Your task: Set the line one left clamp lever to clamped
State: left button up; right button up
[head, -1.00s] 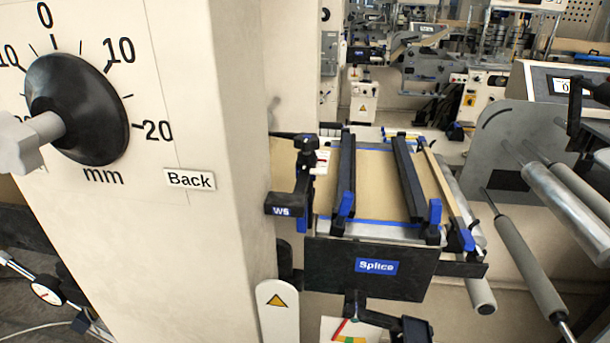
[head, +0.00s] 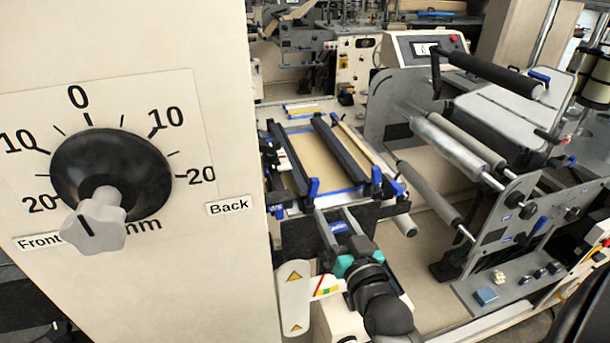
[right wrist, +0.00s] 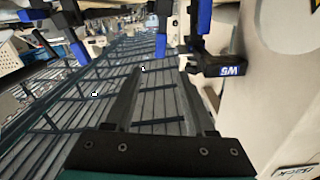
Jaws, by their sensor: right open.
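The splice table (head: 340,186) carries two long dark clamp bars. The left clamp lever (head: 314,187) is a blue tab at the near end of the left bar and points up. In the right wrist view, the blue lever (right wrist: 161,45) ahead of the fingers appears to be the same one. My right gripper (head: 338,222) is open and empty, just in front of the table's near edge and below the lever, apart from it. Its two fingers (right wrist: 160,75) are spread in the wrist view. My left gripper is not in view.
A second blue lever (head: 376,176) stands on the right bar. The black WS block (right wrist: 228,69) sits close beside the fingers. A cream column with a black dial (head: 110,175) fills the left. Grey rollers (head: 455,140) stand to the right.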

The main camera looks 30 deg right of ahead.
aim_at(313, 179)
jog(key=x, duration=1.4)
jog(key=shift+w+p, duration=0.2)
jog(key=shift+p, duration=0.15)
grip_shut()
dwell(0.9)
